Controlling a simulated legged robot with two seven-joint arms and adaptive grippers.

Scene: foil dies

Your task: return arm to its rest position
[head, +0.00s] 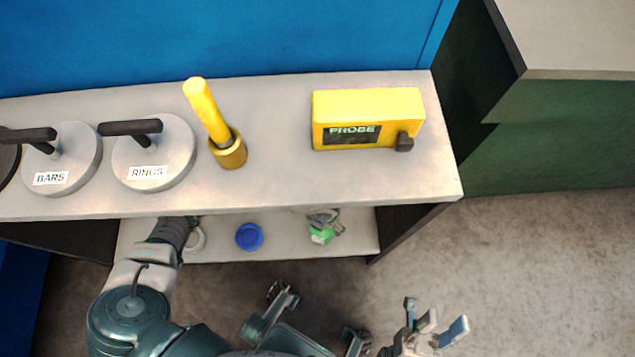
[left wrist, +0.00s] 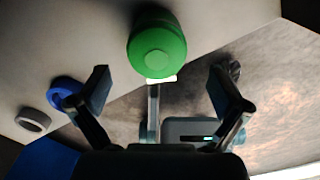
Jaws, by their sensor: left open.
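My left arm (head: 135,300) reaches in from the left, and its forearm goes under the bench top. My left gripper (left wrist: 158,88) is open in the left wrist view, its two fingers apart and nothing held. A green round piece (left wrist: 157,45) with a raised centre shows just beyond and between the fingertips. In the head view this green piece (head: 320,236) lies on the lower shelf, with grey gripper-like parts beside it, partly hidden by the bench top. My right gripper (head: 434,322) is at the bottom right over the floor, its fingers apart and empty.
The bench top (head: 270,190) carries lidded discs marked BARS (head: 70,155) and RINGS (head: 180,150), a yellow-handled tool in a holder (head: 228,152), and a yellow PROBE box (head: 370,105). A blue ring (head: 249,236) and a pale ring (head: 196,240) lie on the lower shelf (head: 280,247).

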